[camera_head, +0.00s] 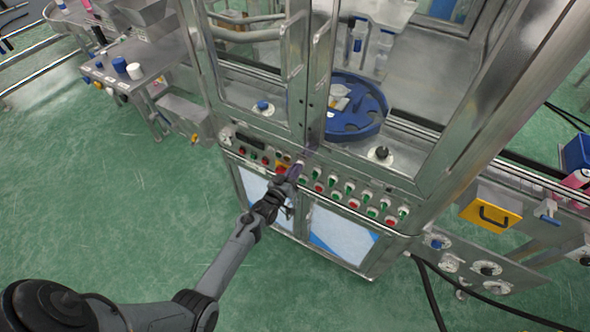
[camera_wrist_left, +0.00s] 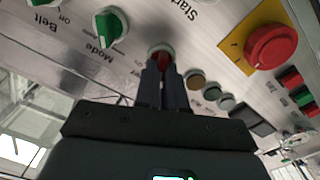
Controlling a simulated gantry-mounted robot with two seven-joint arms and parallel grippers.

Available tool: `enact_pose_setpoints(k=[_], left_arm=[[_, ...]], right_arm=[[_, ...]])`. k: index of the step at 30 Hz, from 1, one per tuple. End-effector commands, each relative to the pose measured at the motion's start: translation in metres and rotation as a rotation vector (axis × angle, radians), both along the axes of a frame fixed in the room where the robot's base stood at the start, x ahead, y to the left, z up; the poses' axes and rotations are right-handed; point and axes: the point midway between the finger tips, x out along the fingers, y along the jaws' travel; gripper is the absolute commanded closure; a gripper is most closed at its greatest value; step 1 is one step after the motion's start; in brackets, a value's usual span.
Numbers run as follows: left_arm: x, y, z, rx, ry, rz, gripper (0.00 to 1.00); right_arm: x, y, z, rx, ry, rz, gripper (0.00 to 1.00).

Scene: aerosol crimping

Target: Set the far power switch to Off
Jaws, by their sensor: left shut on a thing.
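A red power switch knob (camera_wrist_left: 160,54) sits on the metal control panel in the left wrist view, with partly hidden lettering beside it. My left gripper (camera_wrist_left: 161,68) is shut on this knob, one finger on each side. In the head view my left gripper (camera_head: 291,177) reaches the front panel (camera_head: 339,204) of the machine. There the gripper hides the held switch, and the knob's exact setting is hard to read. My right gripper is not in view.
A red emergency button (camera_wrist_left: 271,46) on a yellow plate is close by. Green switches labelled Mode (camera_wrist_left: 110,27) and Belt (camera_wrist_left: 45,2) sit on the other side. A blue round carousel (camera_head: 352,117) is inside the machine frame. Open green floor (camera_head: 130,215) lies in front.

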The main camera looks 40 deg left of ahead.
Motion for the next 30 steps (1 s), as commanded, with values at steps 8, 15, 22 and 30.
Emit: enact_pose_setpoints(k=[8, 15, 22, 30], left_arm=[[0.0002, 0.0002, 0.0007, -0.077, -0.016, -0.001, 1.00], [0.0001, 0.0006, 0.0005, -0.091, -0.018, 0.000, 1.00], [0.0001, 0.0006, 0.0005, -0.090, -0.018, 0.000, 1.00], [0.0000, 0.0006, 0.0001, -0.088, -0.017, 0.000, 0.65]], right_arm=[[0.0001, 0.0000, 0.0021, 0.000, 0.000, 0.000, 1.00], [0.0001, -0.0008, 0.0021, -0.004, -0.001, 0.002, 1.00], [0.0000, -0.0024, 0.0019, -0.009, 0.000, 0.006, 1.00], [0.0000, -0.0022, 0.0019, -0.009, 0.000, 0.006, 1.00]])
